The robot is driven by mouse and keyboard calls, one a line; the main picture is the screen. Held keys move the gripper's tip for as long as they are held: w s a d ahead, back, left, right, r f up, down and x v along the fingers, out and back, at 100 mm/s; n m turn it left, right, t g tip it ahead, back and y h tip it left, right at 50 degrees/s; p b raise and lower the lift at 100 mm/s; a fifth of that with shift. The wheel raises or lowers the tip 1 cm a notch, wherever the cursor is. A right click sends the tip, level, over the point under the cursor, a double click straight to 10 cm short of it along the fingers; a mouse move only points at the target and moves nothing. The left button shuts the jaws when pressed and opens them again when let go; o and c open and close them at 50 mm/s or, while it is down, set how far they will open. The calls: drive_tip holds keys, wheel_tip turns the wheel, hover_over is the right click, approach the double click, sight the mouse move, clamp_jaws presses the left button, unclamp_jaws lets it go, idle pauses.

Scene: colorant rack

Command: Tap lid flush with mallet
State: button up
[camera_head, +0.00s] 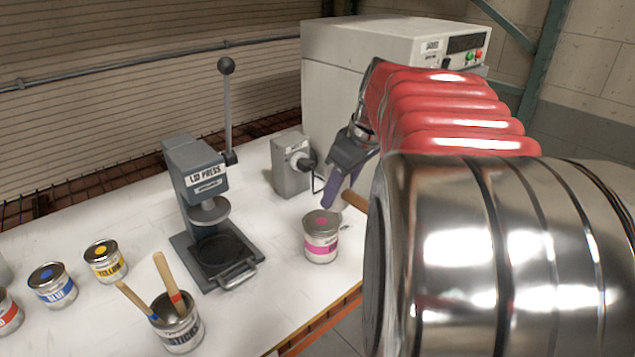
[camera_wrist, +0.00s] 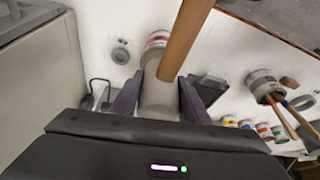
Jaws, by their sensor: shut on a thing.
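A can with a pink label (camera_head: 321,247) stands upright on the white table, a lid with a pink dot (camera_head: 321,221) on its top. I cannot tell whether the lid is flush. The can also shows in the wrist view (camera_wrist: 156,42), partly hidden by a wooden handle. My gripper (camera_head: 335,196) is just above and beside the can. Its purple fingers are shut on the mallet (camera_wrist: 184,40); in the wrist view a pale grey cylinder, apparently the mallet's head, lies between them (camera_wrist: 158,98). Whether the mallet touches the lid is hidden.
The lid press (camera_head: 195,175) stands left of the can, its lever upright. A grey device with a knob (camera_head: 289,168) is behind the can. A can of wooden sticks (camera_head: 178,328) and several colorant cans (camera_head: 105,262) are at left. A large cabinet (camera_head: 345,85) stands behind.

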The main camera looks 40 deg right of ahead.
sight(338, 207)
drive_tip(key=shift+f, duration=0.15)
drive_tip(key=shift+f, duration=2.1)
drive_tip(key=shift+f, duration=0.1)
drive_tip(key=shift+r, duration=1.45)
